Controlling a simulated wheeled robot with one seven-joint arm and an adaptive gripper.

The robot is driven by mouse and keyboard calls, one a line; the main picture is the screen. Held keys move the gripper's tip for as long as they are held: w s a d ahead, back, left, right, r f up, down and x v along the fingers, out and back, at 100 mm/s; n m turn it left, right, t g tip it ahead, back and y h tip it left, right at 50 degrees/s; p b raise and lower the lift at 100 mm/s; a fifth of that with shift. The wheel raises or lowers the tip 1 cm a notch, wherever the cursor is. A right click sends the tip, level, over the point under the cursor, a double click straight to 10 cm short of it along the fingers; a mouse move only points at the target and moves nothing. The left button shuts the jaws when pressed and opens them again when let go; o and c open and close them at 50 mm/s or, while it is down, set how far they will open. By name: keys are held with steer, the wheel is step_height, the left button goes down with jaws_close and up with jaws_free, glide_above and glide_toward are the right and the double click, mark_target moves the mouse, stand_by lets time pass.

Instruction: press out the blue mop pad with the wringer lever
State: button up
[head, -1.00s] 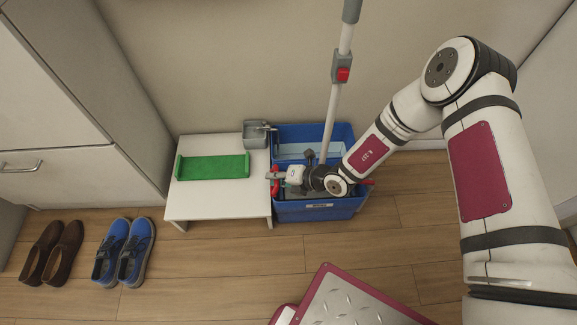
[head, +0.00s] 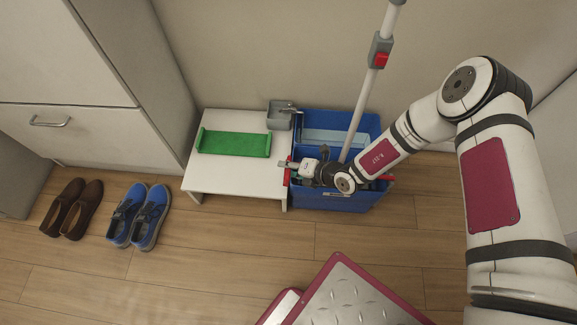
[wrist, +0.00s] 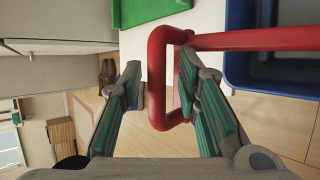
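The red wringer lever (head: 288,174) ends in a loop handle at the left side of the blue bucket (head: 318,120). In the wrist view the red loop (wrist: 157,85) stands between my two teal-padded fingers, with its bar running off to the right. My gripper (wrist: 155,90) is open around the handle, with gaps visible beside the fingers. In the head view my gripper (head: 287,165) is over the bucket's left front edge. The mop's white pole (head: 366,98) rises slanted from the bucket. I cannot make out the mop pad for certain; my gripper and arm hide part of the bucket.
A low white table (head: 225,182) with a green tray (head: 235,145) stands left of the bucket. A small grey container (head: 280,115) is at its back corner. Brown shoes (head: 72,208) and blue shoes (head: 138,215) stand on the floor near the cabinet (head: 90,130).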

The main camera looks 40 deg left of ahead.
steer(key=s+v, duration=0.1)
steer(key=v, duration=1.1)
steer(key=shift+w, duration=0.45)
steer(key=shift+r, duration=0.1)
